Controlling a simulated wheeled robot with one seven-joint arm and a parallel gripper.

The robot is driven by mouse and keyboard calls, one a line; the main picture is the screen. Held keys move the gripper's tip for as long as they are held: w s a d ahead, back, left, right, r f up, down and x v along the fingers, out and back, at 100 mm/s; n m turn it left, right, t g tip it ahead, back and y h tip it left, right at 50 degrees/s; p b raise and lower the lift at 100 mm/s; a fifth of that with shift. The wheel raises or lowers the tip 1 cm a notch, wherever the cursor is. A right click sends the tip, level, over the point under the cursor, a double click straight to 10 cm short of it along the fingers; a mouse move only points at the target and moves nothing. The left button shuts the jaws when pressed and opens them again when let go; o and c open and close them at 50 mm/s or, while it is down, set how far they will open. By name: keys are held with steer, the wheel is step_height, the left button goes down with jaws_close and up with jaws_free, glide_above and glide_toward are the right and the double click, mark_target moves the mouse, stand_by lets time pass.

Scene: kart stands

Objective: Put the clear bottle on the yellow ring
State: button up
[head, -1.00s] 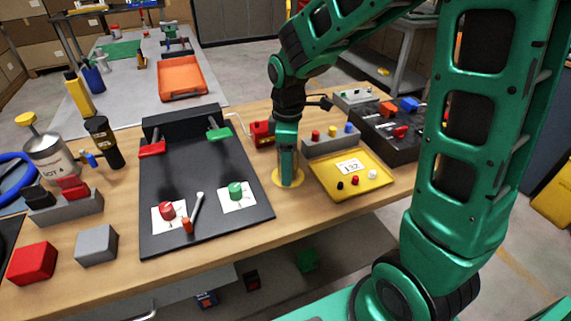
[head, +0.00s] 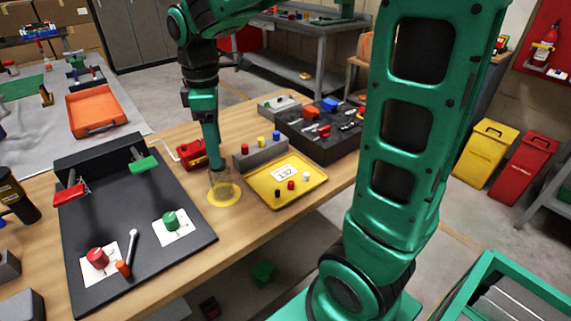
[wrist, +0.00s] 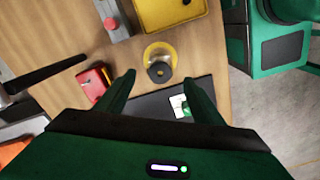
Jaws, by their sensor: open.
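The clear bottle (head: 221,187) stands upright on the yellow ring (head: 213,203) near the front edge of the wooden bench. In the wrist view the bottle (wrist: 159,69) shows from above with a dark round top, and the yellow ring (wrist: 171,47) shows around its base. My gripper (head: 212,166) is right above the bottle in the head view. In the wrist view my gripper (wrist: 158,78) has its fingers wide apart, one on each side of the bottle's top, with visible gaps and nothing held.
A yellow tray (head: 262,186) with small pegs and a number card lies right of the ring. A black board (head: 90,203) with red and green parts lies left. A red item (head: 192,154) and a grey block with coloured knobs (head: 258,153) stand behind.

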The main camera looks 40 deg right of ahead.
steer(key=s+d+f+m, duration=0.2)
steer(key=s+d+m, duration=0.6)
steer(key=s, duration=0.3)
steer(key=s+d+f+m, duration=0.3)
steer(key=s+d+m, duration=0.6)
steer(key=s+m, duration=0.2)
steer(key=shift+s, duration=0.7)
steer(key=shift+w+d+f, duration=0.1)
steer(key=shift+w+f, duration=0.1)
steer(key=shift+w, duration=0.45)
